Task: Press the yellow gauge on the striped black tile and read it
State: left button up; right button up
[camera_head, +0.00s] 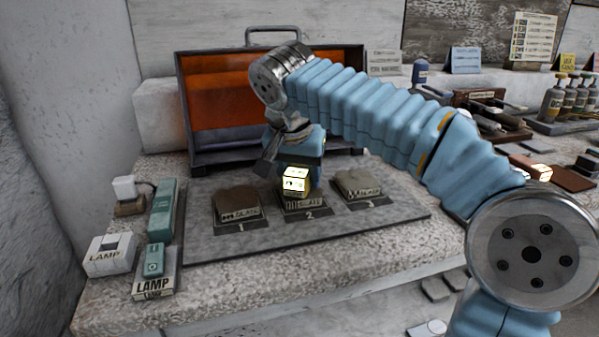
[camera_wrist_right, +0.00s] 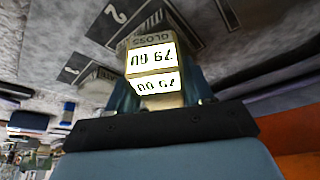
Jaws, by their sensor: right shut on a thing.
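The yellow gauge (camera_head: 295,182) is in my right gripper (camera_head: 297,168), upright over the middle stand, numbered 2. Its lit faces show in the right wrist view (camera_wrist_right: 151,60), where the digits are upside down and seem to read 79 GU. The striped tile's stand (camera_head: 305,203) has a striped label reading GLOSS, also in the right wrist view (camera_wrist_right: 158,35). The gauge and gripper hide most of the tile's top. The gauge appears to sit on it, but I cannot see the contact line. My left gripper is not in view.
A brown tile (camera_head: 236,201) stands on the left at 1, a greyish tile (camera_head: 358,184) on the right at 3. An open orange-lined case (camera_head: 223,101) is behind. Lamp blocks (camera_head: 154,260) stand left; bottles (camera_head: 567,99) stand far right. The grey mat's front (camera_head: 300,235) is clear.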

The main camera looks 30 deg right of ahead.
jog(key=shift+f, duration=0.15)
notch_tip(320, 180, up, 3)
jog(key=shift+f+p, duration=0.1)
jog(key=shift+p, duration=1)
jog(key=shift+r, duration=2.2)
